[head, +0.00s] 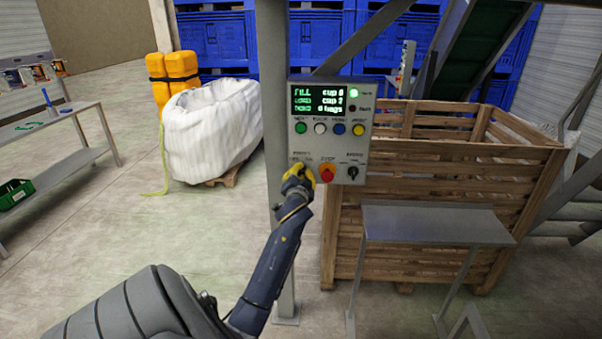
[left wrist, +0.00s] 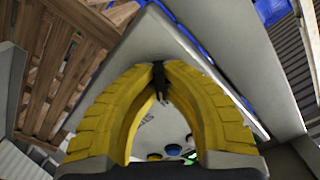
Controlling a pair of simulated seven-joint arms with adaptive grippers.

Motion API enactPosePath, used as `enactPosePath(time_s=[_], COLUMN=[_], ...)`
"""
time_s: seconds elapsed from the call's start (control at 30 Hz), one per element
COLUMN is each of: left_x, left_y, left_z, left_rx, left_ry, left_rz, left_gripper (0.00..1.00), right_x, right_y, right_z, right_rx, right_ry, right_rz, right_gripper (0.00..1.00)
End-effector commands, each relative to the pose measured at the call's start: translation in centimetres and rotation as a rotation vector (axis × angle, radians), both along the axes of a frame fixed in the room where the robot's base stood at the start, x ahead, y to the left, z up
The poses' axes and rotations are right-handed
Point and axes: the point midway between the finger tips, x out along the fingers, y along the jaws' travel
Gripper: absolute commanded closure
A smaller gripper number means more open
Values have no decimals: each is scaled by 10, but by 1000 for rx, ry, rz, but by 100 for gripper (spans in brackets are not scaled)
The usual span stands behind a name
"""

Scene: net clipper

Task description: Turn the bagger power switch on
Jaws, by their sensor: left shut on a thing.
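The bagger control panel (head: 340,160) is a grey box on a post in the middle of the head view. My left gripper (head: 299,172) is at its lower left, under the power label, and covers the switch there. In the left wrist view the yellow fingers (left wrist: 159,68) close at their tips on a small black knob, the power switch (left wrist: 159,76). Its exact turn angle is hard to tell. The panel face (left wrist: 162,122) shows between the fingers. My right gripper is not in view.
A red stop button (head: 327,173) is close to the right of my left gripper, with a black selector (head: 353,172) beyond it. Several coloured buttons and a lit screen (head: 317,100) are above. A grey shelf (head: 435,224) and wooden crate (head: 430,160) stand at right.

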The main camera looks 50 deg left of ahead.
Motion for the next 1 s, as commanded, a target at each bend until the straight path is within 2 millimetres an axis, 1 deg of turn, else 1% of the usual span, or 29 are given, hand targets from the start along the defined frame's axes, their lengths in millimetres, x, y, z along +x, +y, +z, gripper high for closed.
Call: enactPosePath(time_s=[0.03,0.3,0.77,0.8,0.97,1.0], left_x=[0,1,1,1,1,1], left_y=[1,0,0,0,0,0], left_z=[8,7,7,7,6,5], left_rx=[21,65,72,72,70,69], left_ry=[0,45,51,51,53,54], left_rz=[-1,-1,-2,-2,-2,-2], left_gripper=[100,100,100,89,70,68], right_x=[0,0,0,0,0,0], right_y=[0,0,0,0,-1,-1], right_z=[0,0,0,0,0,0], right_rx=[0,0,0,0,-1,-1], right_ry=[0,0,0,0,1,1], right_rz=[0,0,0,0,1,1], right_gripper=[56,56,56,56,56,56])
